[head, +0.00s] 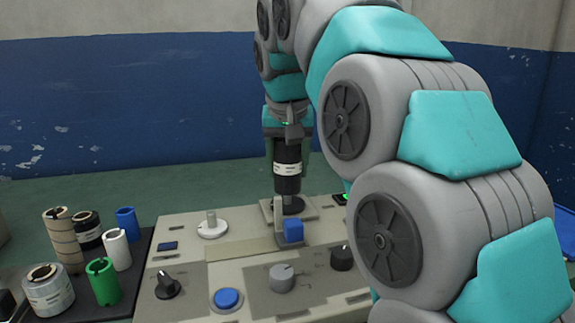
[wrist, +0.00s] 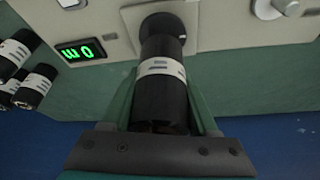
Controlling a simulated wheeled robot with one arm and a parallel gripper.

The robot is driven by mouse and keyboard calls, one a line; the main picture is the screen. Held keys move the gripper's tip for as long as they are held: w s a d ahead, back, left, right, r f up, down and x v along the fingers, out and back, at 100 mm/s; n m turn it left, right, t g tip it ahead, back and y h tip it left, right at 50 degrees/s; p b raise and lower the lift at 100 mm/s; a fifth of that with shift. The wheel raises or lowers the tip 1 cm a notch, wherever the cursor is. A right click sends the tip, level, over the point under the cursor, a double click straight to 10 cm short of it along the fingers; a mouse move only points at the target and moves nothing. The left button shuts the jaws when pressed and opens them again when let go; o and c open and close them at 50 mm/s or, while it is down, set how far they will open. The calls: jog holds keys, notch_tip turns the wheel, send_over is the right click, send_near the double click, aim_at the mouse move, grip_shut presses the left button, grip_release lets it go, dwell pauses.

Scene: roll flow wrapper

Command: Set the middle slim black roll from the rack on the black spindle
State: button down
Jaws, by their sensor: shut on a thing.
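My gripper (head: 288,160) is shut on a slim black roll (head: 288,180) with a white label band. The roll hangs upright below the fingers, directly over the black spindle (head: 292,206) on its pale square plate. In the wrist view the same roll (wrist: 162,100) sits between the green fingers, and its far end overlaps the dark round spindle base (wrist: 162,24). I cannot tell whether the roll is around the spindle's post or just above it. More black rolls with white labels (wrist: 36,86) show at the left of the wrist view; their rack is not clearly visible.
A white spindle (head: 212,226) stands left on the machine top (head: 185,255). A blue block (head: 293,231) with a pale upright stands in front of the black spindle. Knobs and a blue button (head: 227,298) line the front. Several assorted rolls stand on a dark tray (head: 128,285) at left.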

jog(key=shift+f, duration=0.15)
jog(key=shift+f+b, duration=0.3)
jog(key=shift+f, duration=0.05)
jog(key=shift+f+b, duration=0.35)
jog(key=shift+f, duration=0.3)
dwell(0.4)
grip_release()
dwell(0.5)
